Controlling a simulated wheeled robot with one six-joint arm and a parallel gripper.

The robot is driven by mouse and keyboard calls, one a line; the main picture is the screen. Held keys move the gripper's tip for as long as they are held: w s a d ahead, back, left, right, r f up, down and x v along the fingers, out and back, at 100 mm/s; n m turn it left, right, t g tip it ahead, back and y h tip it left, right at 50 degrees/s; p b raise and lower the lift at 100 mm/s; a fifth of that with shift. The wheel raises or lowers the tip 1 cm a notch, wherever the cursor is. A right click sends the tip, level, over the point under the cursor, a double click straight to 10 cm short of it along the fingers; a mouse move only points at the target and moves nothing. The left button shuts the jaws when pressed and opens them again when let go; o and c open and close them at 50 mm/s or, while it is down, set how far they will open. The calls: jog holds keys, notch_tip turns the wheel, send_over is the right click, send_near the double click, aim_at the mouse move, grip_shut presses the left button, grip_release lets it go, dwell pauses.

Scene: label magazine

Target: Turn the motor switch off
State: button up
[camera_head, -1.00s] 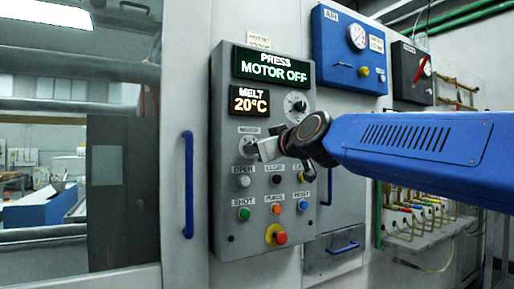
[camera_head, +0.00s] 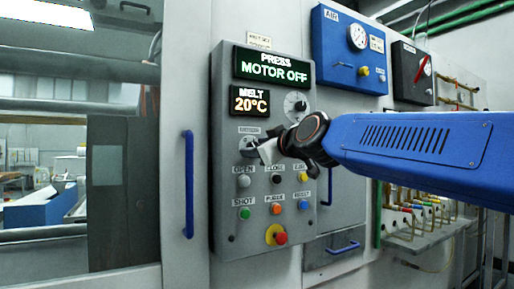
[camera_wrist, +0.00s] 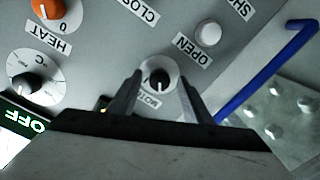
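The motor switch (camera_head: 247,146) is a small black knob on a pale round plate, on the upper left of the grey control panel (camera_head: 226,200). In the wrist view the motor switch (camera_wrist: 159,78) shows a white pointer line. It lies between my two dark fingertips, with a gap on both sides. My gripper (camera_head: 259,149) is open at the switch and partly hides it in the head view; in the wrist view my gripper (camera_wrist: 159,92) straddles the plate. The press display (camera_head: 272,67) reads "PRESS MOTOR OFF".
Push buttons, including the white open button (camera_head: 244,181), sit just below. The heat dial (camera_head: 296,104) is to the upper right. An orange knob (camera_wrist: 48,8) shows in the wrist view. A blue door handle (camera_head: 188,184) stands out left of the panel.

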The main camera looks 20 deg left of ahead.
jog(key=shift+s+d, duration=0.1)
jog(key=v, duration=1.7)
jog(key=shift+d, duration=0.2)
jog(key=s+d+f+m+g+h, duration=0.1)
jog(key=d+f+m+h, duration=0.3)
jog(key=d+f, duration=0.9)
jog(key=s+d+f+m+g+h, duration=0.15)
jog(key=d+f+m+h, duration=0.25)
jog(key=d+f, duration=0.95)
jog(key=s+d+f+m+g+h, duration=0.1)
jog(key=s+d+f+m, duration=0.1)
jog(key=s+d+f, duration=0.3)
jog(key=s+d+f+m+g+h, duration=0.1)
jog(key=s+d+f, duration=0.4)
jog(key=f, duration=0.6)
jog(key=s+d+f+m+g+h, duration=0.2)
jog(key=s+d+f+m+h, duration=0.1)
jog(key=f, duration=0.5)
jog(key=s+d+m, duration=0.1)
jog(key=s+d, duration=0.1)
jog(key=s, duration=0.1)
jog(key=shift+f+m, duration=0.3)
